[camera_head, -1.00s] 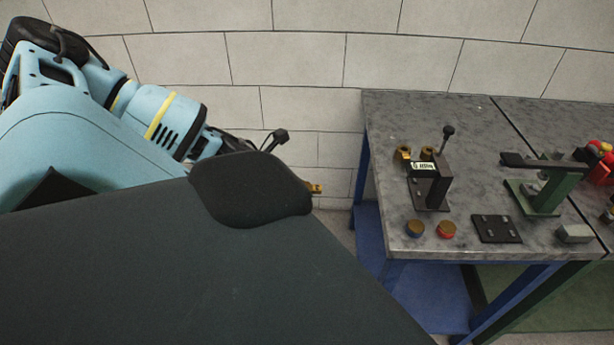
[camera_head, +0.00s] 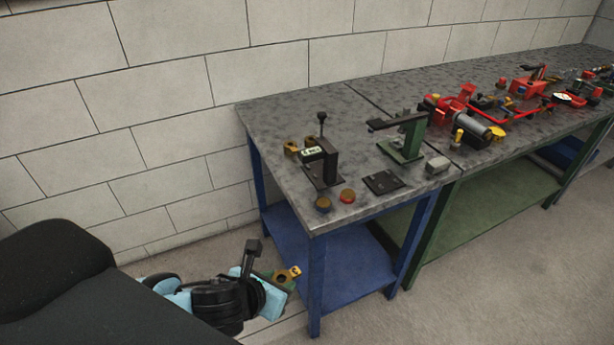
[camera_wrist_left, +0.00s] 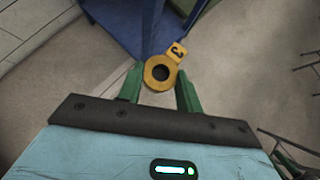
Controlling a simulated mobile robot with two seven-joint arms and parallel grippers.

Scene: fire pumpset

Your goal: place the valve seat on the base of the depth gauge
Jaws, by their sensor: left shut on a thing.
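A yellow-brass ring with a tab marked with a dark character, seemingly the valve seat (camera_wrist_left: 148,76), is held between the green fingers of my left gripper (camera_wrist_left: 160,84). The valve seat (camera_head: 291,273) also shows in the head view, low beside the table's left legs, with my left gripper (camera_head: 282,279) shut on it. A black stand with a white label and a knobbed rod, apparently the depth gauge (camera_head: 329,166), stands on the table's left part. Its dark base plate (camera_head: 321,183) is partly visible. My left gripper is below the tabletop, left of the gauge. My right gripper is not in view.
Two brass pieces (camera_head: 291,147) sit behind the gauge. Two round caps (camera_head: 323,204) lie near the front edge. A black plate (camera_head: 384,182), a green stand (camera_head: 407,140) and a grey block (camera_head: 437,164) are to the right. The grey tabletop (camera_head: 270,112) has a blue shelf (camera_head: 285,232) below.

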